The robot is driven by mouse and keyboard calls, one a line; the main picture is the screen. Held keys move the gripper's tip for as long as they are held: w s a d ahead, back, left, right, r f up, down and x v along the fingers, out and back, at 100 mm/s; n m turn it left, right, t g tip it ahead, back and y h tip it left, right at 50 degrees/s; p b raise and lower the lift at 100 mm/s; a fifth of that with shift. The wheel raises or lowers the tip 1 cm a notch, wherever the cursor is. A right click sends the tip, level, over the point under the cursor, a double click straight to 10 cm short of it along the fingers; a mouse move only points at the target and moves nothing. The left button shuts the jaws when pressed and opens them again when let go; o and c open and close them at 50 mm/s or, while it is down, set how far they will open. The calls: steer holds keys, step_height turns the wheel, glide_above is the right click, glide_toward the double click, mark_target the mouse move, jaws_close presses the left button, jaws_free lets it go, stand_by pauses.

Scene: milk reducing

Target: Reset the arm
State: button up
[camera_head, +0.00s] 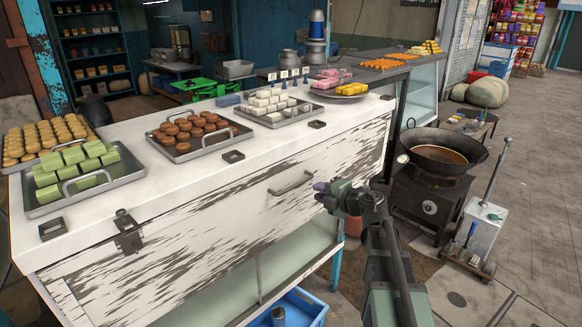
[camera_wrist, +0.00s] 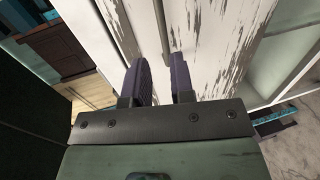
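My gripper (camera_head: 324,192) is in front of the white, worn counter front, to the right of its metal handle (camera_head: 290,184). In the wrist view its two dark fingers (camera_wrist: 161,75) stand apart with a gap between them. I see nothing held in the gap. The white counter front lies beyond the fingertips. The exact distance to the counter is hard to tell.
The counter (camera_head: 250,195) carries trays of green blocks (camera_head: 75,170), brown balls (camera_head: 187,132) and white sweets (camera_head: 268,102). A wok (camera_head: 440,151) of brown liquid sits on a stove at right. A wheeled cart (camera_head: 480,230) stands beside it. Paved floor lies open at far right.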

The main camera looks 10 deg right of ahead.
steer(key=d+r+m+t+h, duration=0.4)
steer(key=d+m+h, duration=0.8)
steer(key=h, duration=0.1)
steer(key=s+d+f+m+g+h+p, duration=0.25)
steer(key=s+f+m+g+h, duration=0.2)
steer(key=s+m+g, duration=0.5)
steer(key=s+a+f+m+g+y+p, duration=0.1)
steer(key=s+a+f+m+g+y, duration=0.35)
steer(key=s+a+f, duration=0.4)
steer(key=s+a+r+n+g+y+p, duration=0.1)
steer(key=s+a+y, duration=0.1)
steer(key=a, duration=0.5)
steer(key=s+a+r+g+y+p, duration=0.1)
steer(key=s+a+g+y+p, duration=0.1)
steer(key=a, duration=0.6)
steer(key=shift+s+n+y, duration=0.3)
steer(key=shift+n+y, duration=0.1)
steer(key=shift+y, duration=0.1)
steer(key=shift+o, duration=0.4)
